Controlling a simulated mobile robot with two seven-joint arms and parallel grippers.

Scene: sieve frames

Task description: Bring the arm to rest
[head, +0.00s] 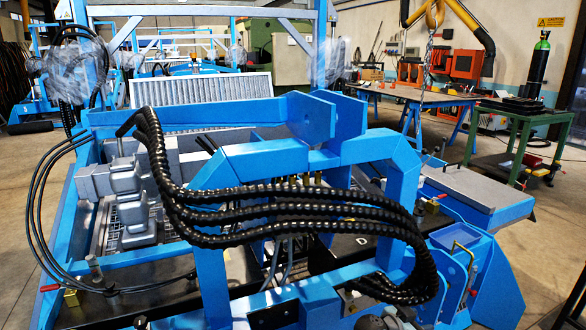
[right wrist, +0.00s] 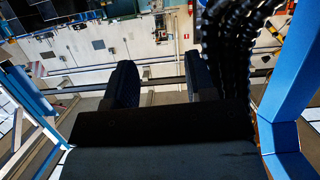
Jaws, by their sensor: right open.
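In the right wrist view my right gripper (right wrist: 161,78) has its two dark fingers standing well apart. I see nothing between them. Past the fingers lies a pale wall or floor area with dark rails, far off. Neither gripper can be made out in the head view. My left gripper is not seen there.
Blue metal frames (head: 245,160) and thick black hoses (head: 290,212) fill the head view's foreground. Black hoses (right wrist: 228,60) and a blue beam (right wrist: 285,100) flank the gripper's right side. A grey slatted panel (head: 200,88) stands behind. A green workbench (head: 518,112) is at the right.

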